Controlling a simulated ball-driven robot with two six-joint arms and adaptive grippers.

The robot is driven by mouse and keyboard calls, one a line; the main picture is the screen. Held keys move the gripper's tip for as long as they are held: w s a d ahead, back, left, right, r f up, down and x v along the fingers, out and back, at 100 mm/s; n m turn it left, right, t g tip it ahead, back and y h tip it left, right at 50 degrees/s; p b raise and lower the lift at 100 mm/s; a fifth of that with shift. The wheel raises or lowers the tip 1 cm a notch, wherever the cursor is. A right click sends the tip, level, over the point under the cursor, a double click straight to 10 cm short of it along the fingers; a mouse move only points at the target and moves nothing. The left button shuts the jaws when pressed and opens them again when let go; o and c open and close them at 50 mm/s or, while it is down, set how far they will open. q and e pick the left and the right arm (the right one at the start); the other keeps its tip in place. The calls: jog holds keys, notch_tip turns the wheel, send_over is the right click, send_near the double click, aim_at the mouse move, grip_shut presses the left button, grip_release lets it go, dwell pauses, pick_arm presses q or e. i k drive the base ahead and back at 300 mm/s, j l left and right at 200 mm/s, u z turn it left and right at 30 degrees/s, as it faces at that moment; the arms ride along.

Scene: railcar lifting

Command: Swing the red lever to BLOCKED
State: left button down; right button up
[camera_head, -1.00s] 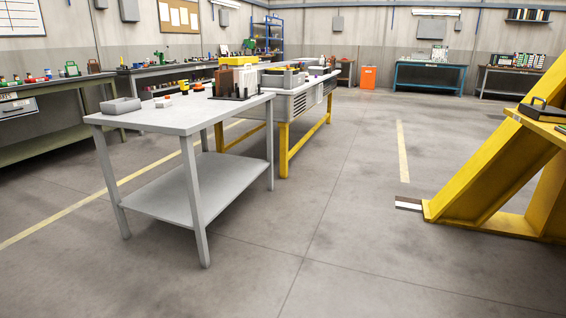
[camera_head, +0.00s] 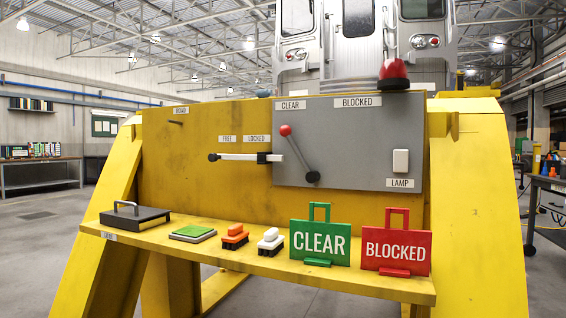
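The red lever is a grey rod with a red ball knob (camera_head: 285,130) on a grey panel (camera_head: 350,125). It pivots at a dark hub (camera_head: 312,177) at lower right and leans up and left, its knob below the CLEAR label (camera_head: 291,105). The BLOCKED label (camera_head: 358,102) is to the right along the panel's top edge. Neither of my grippers shows in this view.
A yellow shelf (camera_head: 250,259) juts out below the panel. It holds a dark lidded box (camera_head: 135,216), a green pad (camera_head: 193,233), an orange brush (camera_head: 235,236), a white brush (camera_head: 271,241), a green CLEAR sign (camera_head: 320,243) and a red BLOCKED sign (camera_head: 396,250). A white-armed FREE/LOCKED latch (camera_head: 240,157) is left of the lever.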

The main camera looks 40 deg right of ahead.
aim_at(311, 177)
jog(key=i+l+z, duration=0.15)
jog(key=z, duration=0.25)
jog(key=i+z, duration=0.65)
jog(key=z, duration=0.2)
jog(key=i+j+z, duration=0.2)
jog(key=z, duration=0.25)
jog(key=i+j+z, duration=0.25)
jog(key=z, duration=0.15)
